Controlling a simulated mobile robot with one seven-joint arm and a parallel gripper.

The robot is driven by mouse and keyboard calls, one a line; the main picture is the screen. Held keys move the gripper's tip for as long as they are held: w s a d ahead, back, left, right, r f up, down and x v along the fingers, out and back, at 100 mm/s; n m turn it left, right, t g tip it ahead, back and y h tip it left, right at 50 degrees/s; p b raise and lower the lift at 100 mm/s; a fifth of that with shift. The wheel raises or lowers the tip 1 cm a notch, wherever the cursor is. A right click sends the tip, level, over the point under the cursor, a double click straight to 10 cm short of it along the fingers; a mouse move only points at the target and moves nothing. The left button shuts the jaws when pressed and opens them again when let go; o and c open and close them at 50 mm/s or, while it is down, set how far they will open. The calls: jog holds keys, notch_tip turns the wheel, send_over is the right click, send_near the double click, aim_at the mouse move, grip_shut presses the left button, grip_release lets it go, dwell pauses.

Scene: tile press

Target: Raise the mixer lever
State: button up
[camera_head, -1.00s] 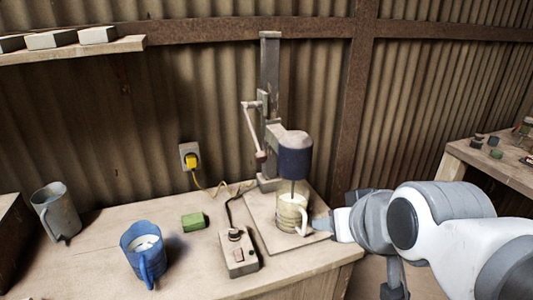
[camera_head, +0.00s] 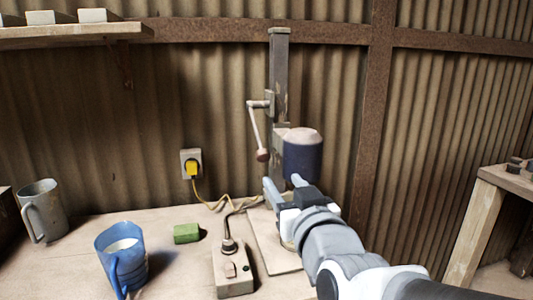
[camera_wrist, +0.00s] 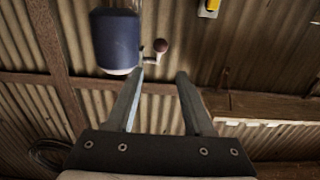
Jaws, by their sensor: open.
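The mixer stand has a grey upright post (camera_head: 279,75) and a dark blue motor head (camera_head: 302,158). Its lever (camera_head: 255,128) hangs down on the left of the post, with a reddish knob (camera_head: 262,155) at its lower end. My gripper (camera_head: 283,182) is open and empty, just below the knob and the motor head. In the wrist view, my gripper (camera_wrist: 160,77) has its two fingers apart, with the knob (camera_wrist: 161,45) just beyond the tips, near the gap between them. The motor head (camera_wrist: 116,42) is left of the knob there. The jug under the mixer is mostly hidden by my gripper.
A switch box (camera_head: 233,272) with a cable stands left of the mixer's base board (camera_head: 262,232). A green block (camera_head: 187,233), a blue jug (camera_head: 123,262) and a grey jug (camera_head: 44,212) are farther left. A yellow plug (camera_head: 191,167) sits in the wall socket. The motor head is close beside my gripper.

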jog(key=p, duration=0.6)
send_near(265, 157)
jog(key=p+x, duration=0.1)
jog(key=x, duration=1)
jog(key=shift+w+a, duration=0.1)
jog(key=shift+w, duration=0.15)
jog(key=shift+c, duration=0.3)
grip_shut()
dwell(0.6)
